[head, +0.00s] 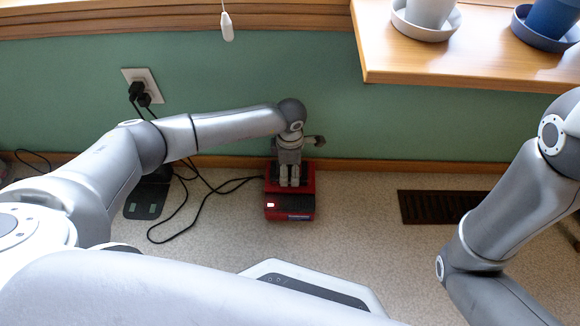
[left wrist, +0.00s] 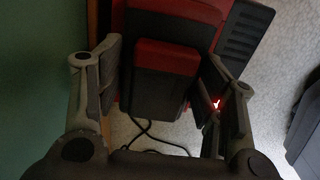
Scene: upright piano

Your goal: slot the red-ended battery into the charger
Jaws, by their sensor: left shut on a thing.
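The red and black charger (head: 291,213) is on the floor close to the wall, with a small lit spot at its front left. My left gripper (head: 289,180) points down over the charger's back part. In the left wrist view, a dark block with a red end (left wrist: 165,75), which I take for the battery, is between the fingers of my left gripper (left wrist: 165,95). The gripper is shut on it. Red and dark charger parts (left wrist: 246,42) show around and behind it. Whether the battery is seated in the slot cannot be told. My right gripper is out of view.
A black cable (head: 205,195) lies looped on the floor left of the charger. An outlet (head: 143,86) with plugs is on the green wall. A floor vent (head: 437,207) is to the right. A wooden shelf (head: 385,65) with pots overhangs at upper right.

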